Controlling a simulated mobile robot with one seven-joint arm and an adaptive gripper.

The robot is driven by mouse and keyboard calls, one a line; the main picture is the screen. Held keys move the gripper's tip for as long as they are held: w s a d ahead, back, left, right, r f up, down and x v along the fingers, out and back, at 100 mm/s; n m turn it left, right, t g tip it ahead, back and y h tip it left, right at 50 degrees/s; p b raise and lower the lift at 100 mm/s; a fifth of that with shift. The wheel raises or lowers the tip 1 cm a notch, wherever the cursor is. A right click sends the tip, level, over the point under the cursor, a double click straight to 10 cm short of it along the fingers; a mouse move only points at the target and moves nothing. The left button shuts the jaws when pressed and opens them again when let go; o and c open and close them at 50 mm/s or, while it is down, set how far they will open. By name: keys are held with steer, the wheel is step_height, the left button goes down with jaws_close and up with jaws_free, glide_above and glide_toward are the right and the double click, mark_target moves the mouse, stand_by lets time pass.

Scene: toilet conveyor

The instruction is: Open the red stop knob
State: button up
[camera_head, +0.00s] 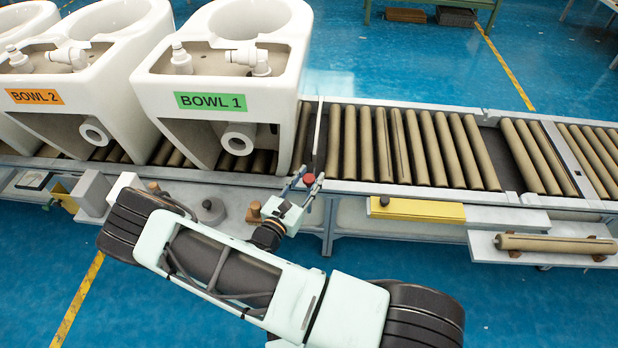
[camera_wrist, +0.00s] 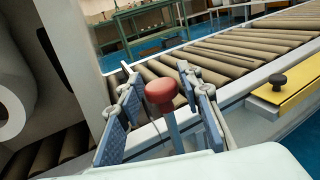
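The red stop knob (camera_head: 309,179) sits at the near edge of the conveyor, just right of the toilet bowl labelled BOWL 1. In the wrist view the red knob (camera_wrist: 161,91) is a rounded red cap on a grey post, between the two fingers. My gripper (camera_head: 306,186) reaches in from the near side with its fingers around the knob. In the wrist view my gripper (camera_wrist: 158,115) is open, with a finger on each side and visible gaps to the knob. The lower part of the post is hidden behind my gripper's body.
The BOWL 1 toilet (camera_head: 219,78) stands close left of the knob, with the BOWL 2 toilet (camera_head: 72,75) further left. Empty conveyor rollers (camera_head: 412,147) lie to the right.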

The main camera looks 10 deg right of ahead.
jaws_close()
step_height(320, 180, down, 6)
steer(key=b, duration=0.3)
steer(key=shift+o, duration=1.9)
jaws_free()
steer(key=shift+r, duration=0.1)
steer(key=shift+a, duration=0.1)
glide_toward(308, 192)
steer(key=shift+s+a, duration=0.5)
